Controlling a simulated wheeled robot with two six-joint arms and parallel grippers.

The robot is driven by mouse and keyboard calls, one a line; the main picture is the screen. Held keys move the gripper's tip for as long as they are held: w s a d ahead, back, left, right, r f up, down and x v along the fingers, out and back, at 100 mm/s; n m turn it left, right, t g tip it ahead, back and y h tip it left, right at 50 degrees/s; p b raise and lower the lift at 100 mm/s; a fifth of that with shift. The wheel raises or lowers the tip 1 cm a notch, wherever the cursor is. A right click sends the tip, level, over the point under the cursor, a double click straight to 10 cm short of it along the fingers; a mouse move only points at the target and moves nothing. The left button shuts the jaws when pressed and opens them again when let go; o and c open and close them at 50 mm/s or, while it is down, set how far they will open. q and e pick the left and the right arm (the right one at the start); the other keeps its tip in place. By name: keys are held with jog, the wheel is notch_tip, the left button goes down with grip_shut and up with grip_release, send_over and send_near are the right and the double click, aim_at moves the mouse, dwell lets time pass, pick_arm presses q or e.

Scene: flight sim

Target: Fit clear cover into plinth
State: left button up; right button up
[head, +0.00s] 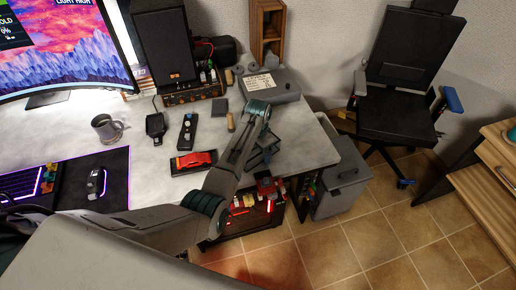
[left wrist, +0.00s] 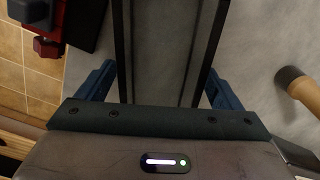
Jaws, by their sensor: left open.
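A red model car (head: 196,159) sits on a dark flat plinth (head: 178,169) on the desk. A clear box with dark edges, which looks like the cover (head: 268,143), stands near the desk's right edge, partly hidden by my arm. In the left wrist view the cover (left wrist: 165,50) lies between my blue fingers, its dark edges running away from me. My left gripper (head: 262,154) is open, with one finger on each side of the cover; it also shows in the left wrist view (left wrist: 160,88). Whether the fingers touch it cannot be told. My right gripper is out of view.
A red clamp-like part (left wrist: 48,45) shows by the desk edge. A wooden handle (left wrist: 300,92) lies on the other side. A grey box (head: 270,87), a mug (head: 106,128) and a mouse (head: 96,183) are on the desk. Bare desk lies between plinth and cover.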

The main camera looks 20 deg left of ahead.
pick_arm(q)
jog(key=c, duration=1.1)
jog(key=shift+r, duration=0.2)
